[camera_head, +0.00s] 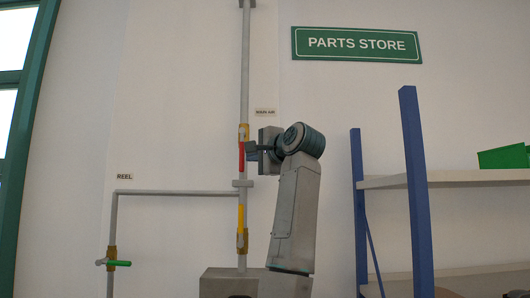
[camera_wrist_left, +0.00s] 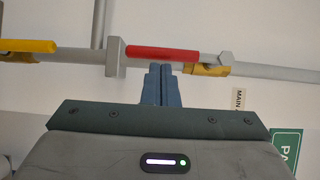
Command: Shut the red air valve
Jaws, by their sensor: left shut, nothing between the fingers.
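The red air valve's handle (camera_head: 241,157) lies along the vertical grey pipe, below its brass body (camera_head: 243,132). In the left wrist view the red handle (camera_wrist_left: 165,54) runs parallel to the pipe, with the brass body (camera_wrist_left: 208,69) at its right end. My left gripper (camera_head: 252,149) is beside the handle, on its right in the head view. Its closed fingers (camera_wrist_left: 158,70) are empty, with their tips right by the handle's edge. I cannot tell whether they touch it. My right gripper is not in view.
A yellow handle (camera_head: 240,218) lies along the same pipe lower down. A green handle (camera_head: 119,264) sits crosswise on the branch pipe at left. A small label (camera_head: 265,112) is above my gripper. A blue-posted shelf (camera_head: 415,190) stands at right.

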